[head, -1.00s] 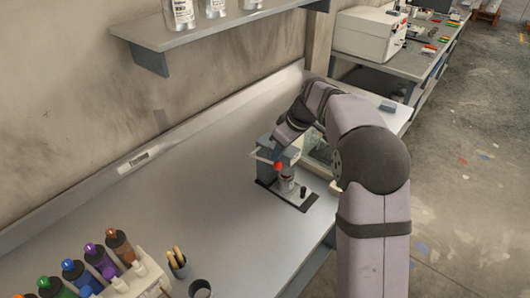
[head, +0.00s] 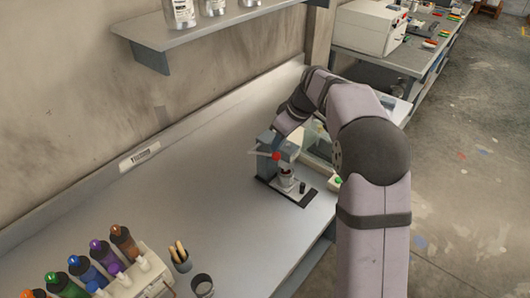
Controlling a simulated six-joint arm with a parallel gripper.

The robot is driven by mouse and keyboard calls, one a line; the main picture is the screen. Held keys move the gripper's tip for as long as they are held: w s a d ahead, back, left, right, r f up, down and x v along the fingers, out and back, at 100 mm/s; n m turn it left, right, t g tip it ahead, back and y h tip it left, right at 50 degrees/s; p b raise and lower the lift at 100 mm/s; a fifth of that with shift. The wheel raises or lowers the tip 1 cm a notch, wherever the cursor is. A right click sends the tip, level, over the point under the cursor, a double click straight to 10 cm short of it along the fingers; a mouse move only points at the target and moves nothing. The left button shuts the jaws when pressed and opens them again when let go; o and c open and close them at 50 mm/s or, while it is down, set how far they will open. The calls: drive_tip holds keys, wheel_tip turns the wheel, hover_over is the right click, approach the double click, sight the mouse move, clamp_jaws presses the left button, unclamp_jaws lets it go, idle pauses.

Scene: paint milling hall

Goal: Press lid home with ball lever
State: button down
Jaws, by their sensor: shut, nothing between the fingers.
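The small bench press (head: 267,142) stands on a dark base plate on the bench, with a grey column. Its lever ends in a red ball (head: 276,156) at the front of the press. A small pale can (head: 286,179) sits on the base under the press head; its top looks brownish, and I cannot tell how its lid sits. A small dark piece (head: 302,187) stands on the base right of the can. My gripper (head: 277,141) is shut and empty, just above the red ball. Its fingertips are partly hidden, and contact with the ball is unclear.
Colored bottles (head: 103,255) in a white rack, a cup with wooden-handled tools (head: 180,259) and a dark cup (head: 202,286) stand at the front left. A clear-walled box (head: 318,147) stands behind the press. The bench left of the press is clear.

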drive_tip(key=shift+r, duration=0.15)
drive_tip(key=shift+r+p, duration=2)
drive_tip(key=shift+r, duration=0.4)
